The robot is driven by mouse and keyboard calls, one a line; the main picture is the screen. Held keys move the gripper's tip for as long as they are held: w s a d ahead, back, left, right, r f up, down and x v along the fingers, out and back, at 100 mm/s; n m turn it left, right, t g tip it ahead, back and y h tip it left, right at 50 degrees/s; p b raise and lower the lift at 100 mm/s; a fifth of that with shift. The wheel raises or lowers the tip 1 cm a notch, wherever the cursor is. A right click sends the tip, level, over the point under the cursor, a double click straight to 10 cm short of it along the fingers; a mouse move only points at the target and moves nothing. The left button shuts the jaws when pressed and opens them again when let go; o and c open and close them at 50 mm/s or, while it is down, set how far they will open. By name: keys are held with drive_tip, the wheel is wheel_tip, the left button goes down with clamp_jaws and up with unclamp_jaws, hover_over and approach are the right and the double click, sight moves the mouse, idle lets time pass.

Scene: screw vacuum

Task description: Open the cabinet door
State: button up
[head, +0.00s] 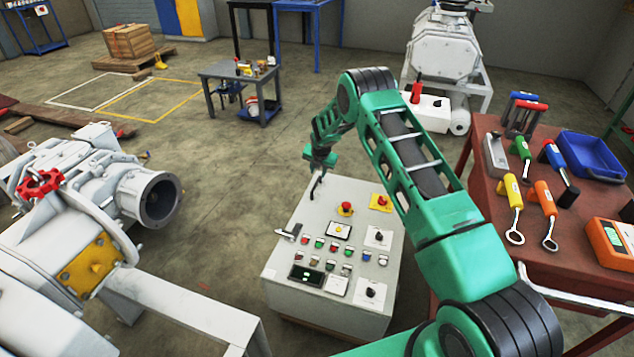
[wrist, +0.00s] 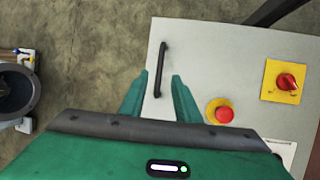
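The cabinet (head: 283,268) is a light grey control box with buttons on its sloping top. A black bar handle (head: 318,186) stands near the far edge of that top, and it also shows in the wrist view (wrist: 161,65). My gripper (head: 320,164) is above the far edge of the cabinet, close to the handle. In the wrist view my gripper (wrist: 160,76) has its two green fingers apart, with the handle's lower part showing between them. I cannot tell whether the fingers touch it or are still above it. No open gap shows at the cabinet door.
A red emergency button (head: 346,208) and a yellow-backed red switch (head: 380,202) sit near the handle. A red table (head: 480,195) with tools stands right. White machinery with a flanged pipe (head: 160,200) stands left.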

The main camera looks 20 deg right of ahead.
sight(317, 181)
drive_tip(key=x, duration=0.8)
drive_tip(key=shift+w+f, duration=0.1)
drive_tip(key=shift+f, duration=0.15)
drive_tip(key=shift+c, duration=0.5)
clamp_jaws()
